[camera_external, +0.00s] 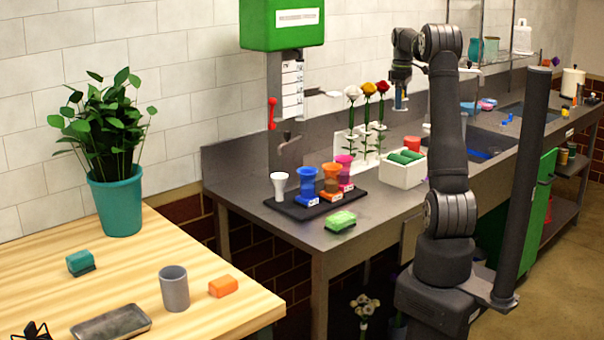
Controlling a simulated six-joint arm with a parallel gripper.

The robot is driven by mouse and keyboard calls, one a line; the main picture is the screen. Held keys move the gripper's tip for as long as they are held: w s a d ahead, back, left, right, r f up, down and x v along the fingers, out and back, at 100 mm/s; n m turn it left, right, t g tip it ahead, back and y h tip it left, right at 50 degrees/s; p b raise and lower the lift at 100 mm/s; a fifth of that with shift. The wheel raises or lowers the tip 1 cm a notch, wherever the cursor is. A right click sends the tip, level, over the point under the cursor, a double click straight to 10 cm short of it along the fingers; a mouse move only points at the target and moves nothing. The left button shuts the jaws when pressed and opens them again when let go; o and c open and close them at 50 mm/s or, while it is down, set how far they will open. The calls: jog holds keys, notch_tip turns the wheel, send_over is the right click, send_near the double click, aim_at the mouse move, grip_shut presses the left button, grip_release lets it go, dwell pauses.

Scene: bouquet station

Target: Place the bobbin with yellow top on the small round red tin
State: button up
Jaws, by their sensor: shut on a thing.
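My gripper (400,102) is raised above the back of the grey counter, pointing down, to the right of the roses. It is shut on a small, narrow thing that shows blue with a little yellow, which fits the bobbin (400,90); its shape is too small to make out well.
Roses in a white stand (366,150) are to the left. A black tray (317,204) holds several cups, with a green sponge (341,221) in front. A sink (488,146) lies to the right.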

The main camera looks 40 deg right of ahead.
jog(key=s+d+f+m, duration=0.2)
jog(key=s+d, duration=0.7)
jog(key=d, duration=0.5)
send_over(413, 139)
jog(key=f, duration=0.6)
jog(key=shift+w+d+f, duration=0.1)
jog(key=shift+d+f, duration=0.1)
jog(key=shift+f, duration=0.2)
jog(key=shift+w+f, duration=0.15)
jog(key=shift+f, duration=1.9)
jog(key=shift+f, duration=0.15)
jog(key=o, duration=1)
jog(key=shift+c, duration=0.2)
